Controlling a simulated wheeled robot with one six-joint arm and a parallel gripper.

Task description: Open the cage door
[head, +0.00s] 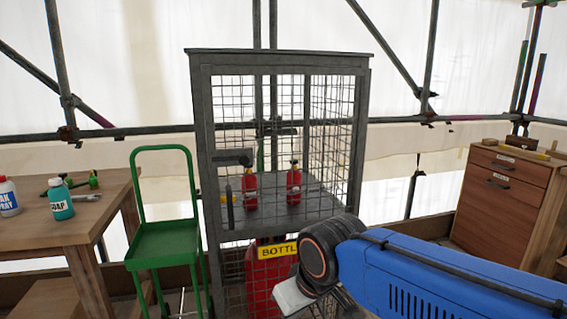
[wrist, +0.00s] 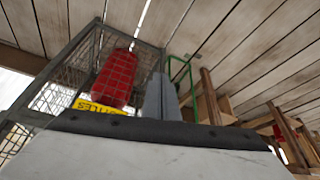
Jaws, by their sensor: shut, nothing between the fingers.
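The grey metal cage (head: 281,62) stands upright in the middle of the head view. Its mesh door (head: 228,110) faces me and looks shut in its frame. A dark lever handle (head: 232,158) sits at the door's left side, with a short upright bar (head: 229,208) below it. The cage also shows in the wrist view (wrist: 66,55), upside down. My gripper (wrist: 161,80) shows there as grey fingers held together, apart from the cage. In the head view my wrist is low in front of the cage's right side, and the fingertips are hidden.
Two small red bottles (head: 250,188) stand on the cage shelf; a large red cylinder (head: 262,285) is below, behind a yellow label (head: 277,251). A green trolley (head: 163,240) and a wooden table (head: 85,205) are left. A wooden cabinet (head: 505,205) is right.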

